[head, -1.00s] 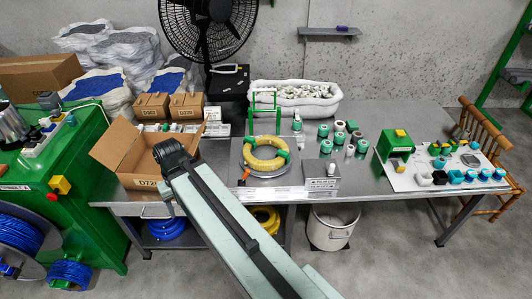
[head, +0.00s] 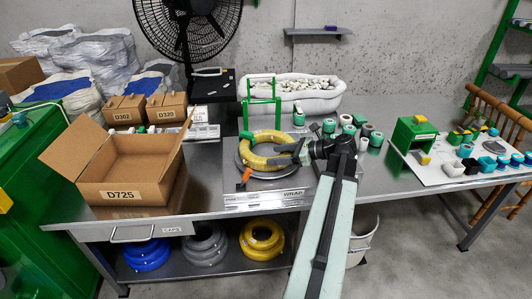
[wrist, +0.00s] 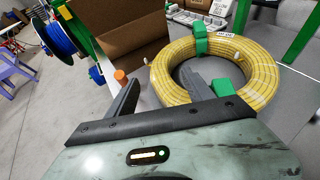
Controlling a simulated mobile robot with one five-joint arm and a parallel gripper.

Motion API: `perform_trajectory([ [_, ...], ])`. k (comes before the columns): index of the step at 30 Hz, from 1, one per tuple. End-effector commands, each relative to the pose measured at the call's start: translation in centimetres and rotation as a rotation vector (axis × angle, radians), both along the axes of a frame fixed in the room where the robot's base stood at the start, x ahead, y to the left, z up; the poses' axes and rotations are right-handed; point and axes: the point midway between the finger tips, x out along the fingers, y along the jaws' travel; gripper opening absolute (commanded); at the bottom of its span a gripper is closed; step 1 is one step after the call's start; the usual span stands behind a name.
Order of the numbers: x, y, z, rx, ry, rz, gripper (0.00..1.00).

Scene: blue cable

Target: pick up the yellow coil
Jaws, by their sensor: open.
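The yellow coil (head: 262,163) lies flat on a round grey plate on the grey bench, with green ties around it. It also shows large in the wrist view (wrist: 165,72). My gripper (head: 278,155) is at the coil's right side in the head view. In the wrist view my gripper (wrist: 158,88) has its two grey fingers spread apart. The right finger reaches over the near left part of the coil's ring. The left finger is outside the ring. I cannot tell whether either touches the coil.
An open cardboard box (head: 125,175) stands left of the coil. A green frame (head: 262,103) stands just behind it. Several green-and-white spools (head: 345,125) stand to the right. Another yellow coil (head: 262,240) lies on the shelf below.

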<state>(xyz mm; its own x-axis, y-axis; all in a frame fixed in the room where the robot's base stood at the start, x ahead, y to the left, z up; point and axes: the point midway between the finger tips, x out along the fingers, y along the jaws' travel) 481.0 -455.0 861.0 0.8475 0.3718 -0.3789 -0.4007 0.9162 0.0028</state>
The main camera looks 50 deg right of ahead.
Motion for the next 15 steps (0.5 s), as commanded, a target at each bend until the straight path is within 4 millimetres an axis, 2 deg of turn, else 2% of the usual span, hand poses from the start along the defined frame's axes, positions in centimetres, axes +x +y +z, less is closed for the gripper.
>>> perform_trajectory([
  [6, 1.9, 0.8, -1.1, -0.002, 0.001, -0.001, 0.61],
  [11, 2.3, 0.9, -1.3, -0.004, 0.002, -0.001, 0.61],
  [15, 3.8, 1.7, -2.6, -0.004, 0.001, 0.000, 0.61],
])
